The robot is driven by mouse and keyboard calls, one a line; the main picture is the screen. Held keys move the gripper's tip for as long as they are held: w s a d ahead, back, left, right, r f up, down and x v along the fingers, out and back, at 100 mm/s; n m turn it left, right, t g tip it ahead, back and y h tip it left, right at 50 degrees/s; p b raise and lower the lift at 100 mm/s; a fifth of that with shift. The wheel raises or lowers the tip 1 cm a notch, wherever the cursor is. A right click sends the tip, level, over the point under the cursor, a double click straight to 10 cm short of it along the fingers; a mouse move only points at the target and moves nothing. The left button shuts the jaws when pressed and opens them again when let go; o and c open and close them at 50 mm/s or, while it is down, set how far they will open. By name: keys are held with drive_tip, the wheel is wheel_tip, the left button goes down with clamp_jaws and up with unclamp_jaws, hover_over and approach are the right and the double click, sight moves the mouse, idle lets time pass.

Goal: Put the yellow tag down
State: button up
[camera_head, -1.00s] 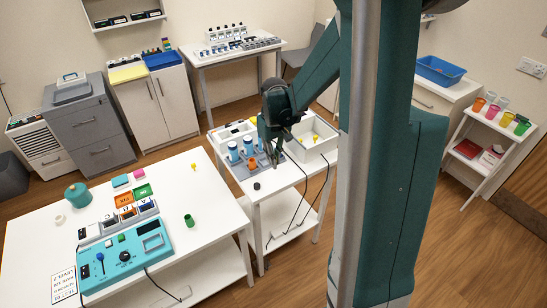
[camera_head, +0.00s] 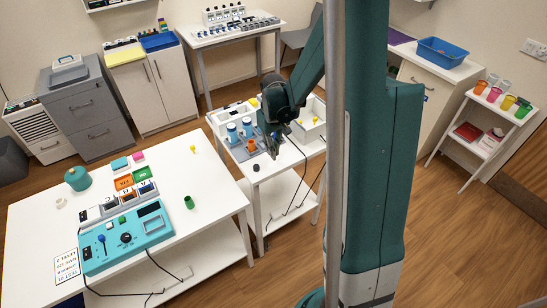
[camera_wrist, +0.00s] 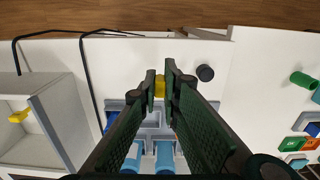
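My gripper (camera_head: 273,155) is over the small white side table (camera_head: 284,172), close to its front part. In the wrist view its two dark fingers (camera_wrist: 161,75) are nearly together, with a yellow piece, the yellow tag (camera_wrist: 160,86), between them near the tips. The fingers hide much of the tag, and I cannot tell whether it touches the surface below. Another small yellow piece (camera_wrist: 20,115) lies in the white bin (camera_wrist: 62,128). One more yellow tag-like piece (camera_head: 193,149) is on the large white table (camera_head: 205,170).
A grey holder (camera_wrist: 150,122) with blue-white bottles (camera_head: 232,133) and an orange cup lies under the gripper. A black puck (camera_wrist: 205,73) is beside the fingertips. A dark cable runs along the table edge. A green cup (camera_head: 189,202) and blue console (camera_head: 127,238) are on the large table.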

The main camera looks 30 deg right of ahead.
drive_tip(key=shift+f, duration=2)
drive_tip(key=shift+f, duration=0.15)
drive_tip(key=o, duration=0.6)
drive_tip(key=shift+r+p, duration=0.3)
drive_tip(key=shift+r, duration=5.85)
